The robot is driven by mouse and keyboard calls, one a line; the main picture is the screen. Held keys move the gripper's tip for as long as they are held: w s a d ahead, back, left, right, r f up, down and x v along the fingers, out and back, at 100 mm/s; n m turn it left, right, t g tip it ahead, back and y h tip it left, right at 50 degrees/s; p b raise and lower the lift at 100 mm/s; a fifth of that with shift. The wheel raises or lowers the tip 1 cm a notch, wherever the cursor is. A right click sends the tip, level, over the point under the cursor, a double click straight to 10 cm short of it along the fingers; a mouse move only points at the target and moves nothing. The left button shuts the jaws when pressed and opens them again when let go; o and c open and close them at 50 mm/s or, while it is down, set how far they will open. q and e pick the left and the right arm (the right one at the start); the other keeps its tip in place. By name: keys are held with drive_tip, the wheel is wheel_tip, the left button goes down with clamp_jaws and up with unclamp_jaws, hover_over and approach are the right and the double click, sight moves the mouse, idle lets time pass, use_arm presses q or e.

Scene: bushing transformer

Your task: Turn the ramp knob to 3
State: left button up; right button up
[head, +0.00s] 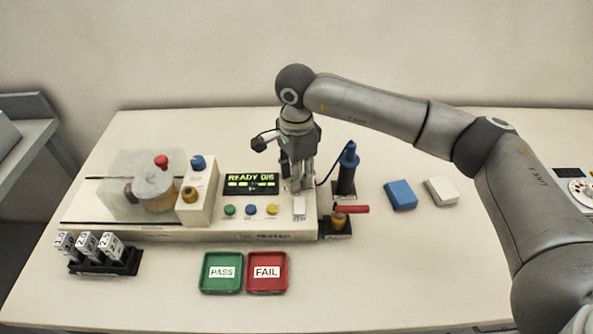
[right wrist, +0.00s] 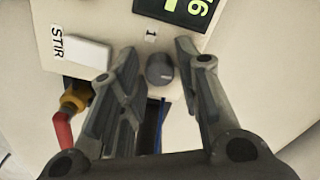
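The ramp knob, a small dark grey round knob (right wrist: 160,68), shows in the right wrist view on the tester's cream top. A small label with "1" (right wrist: 151,34) sits beside it. My right gripper (right wrist: 157,50) is open, with one finger on each side of the knob and a narrow gap visible at both sides. In the head view my right gripper (head: 297,187) points down at the right end of the tester (head: 250,236), just right of the display (head: 251,183), and hides the knob. The display reads "READY 0/6". My left gripper is not in view.
The white STIR switch (right wrist: 87,52) and a red-handled valve (head: 350,209) are close to the gripper. A blue probe in a black stand (head: 346,170) stands to the right. Green PASS (head: 221,288) and red FAIL (head: 267,288) trays lie in front.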

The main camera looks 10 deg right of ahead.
drive_tip(key=shift+c, duration=0.5)
clamp_jaws()
drive_tip(key=shift+f+b, duration=0.15)
drive_tip(key=shift+b, duration=0.4)
drive_tip(key=shift+m+b, duration=0.3)
drive_tip(key=shift+m, duration=0.3)
drive_tip(key=shift+r, duration=0.25)
drive_tip(key=shift+o, duration=0.5)
unclamp_jaws()
